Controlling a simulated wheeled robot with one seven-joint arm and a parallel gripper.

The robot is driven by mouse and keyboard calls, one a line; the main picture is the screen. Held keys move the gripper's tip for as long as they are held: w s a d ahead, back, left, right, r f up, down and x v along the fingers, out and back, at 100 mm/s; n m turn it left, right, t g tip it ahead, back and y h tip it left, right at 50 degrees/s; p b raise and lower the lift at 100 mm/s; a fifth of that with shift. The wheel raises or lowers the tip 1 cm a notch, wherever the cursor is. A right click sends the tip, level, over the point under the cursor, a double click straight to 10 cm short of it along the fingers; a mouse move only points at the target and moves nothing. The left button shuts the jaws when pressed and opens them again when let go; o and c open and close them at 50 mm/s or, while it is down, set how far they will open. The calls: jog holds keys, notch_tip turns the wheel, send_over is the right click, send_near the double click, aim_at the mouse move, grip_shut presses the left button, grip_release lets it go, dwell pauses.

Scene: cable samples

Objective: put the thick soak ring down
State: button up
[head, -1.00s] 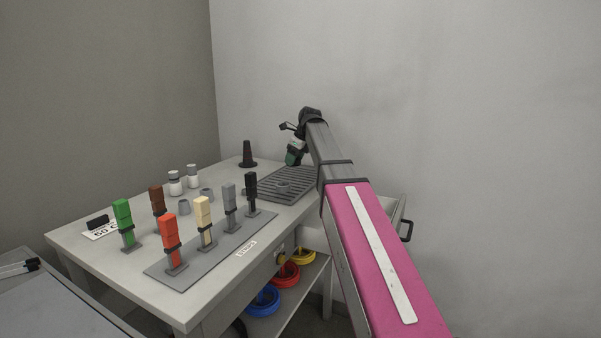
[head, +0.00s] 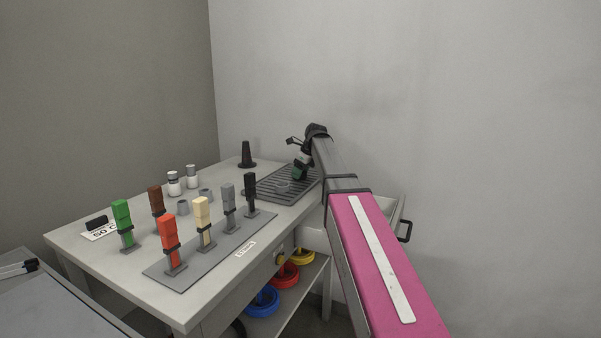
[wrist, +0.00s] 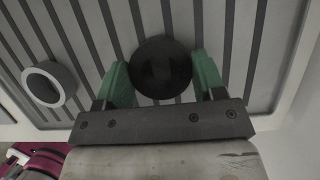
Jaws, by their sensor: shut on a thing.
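The thick soak ring (wrist: 160,68) shows as a dark round thing between the two green fingers of my gripper (wrist: 162,75) in the wrist view. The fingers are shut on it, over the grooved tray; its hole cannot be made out. In the head view my gripper (head: 299,174) is low over the grey slatted tray (head: 264,188) at the back right of the table, and the held ring cannot be made out. I cannot tell whether the ring touches the slats.
A grey ring (wrist: 48,84) lies on the slats left of my gripper and also shows in the head view (head: 283,186). A black cone (head: 246,155) stands behind the tray. Several coloured upright samples (head: 202,222) stand at the front; small jars (head: 174,184) are further back.

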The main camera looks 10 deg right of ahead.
jog(key=shift+f, duration=0.15)
jog(key=o, duration=0.9)
jog(key=v, duration=1.2)
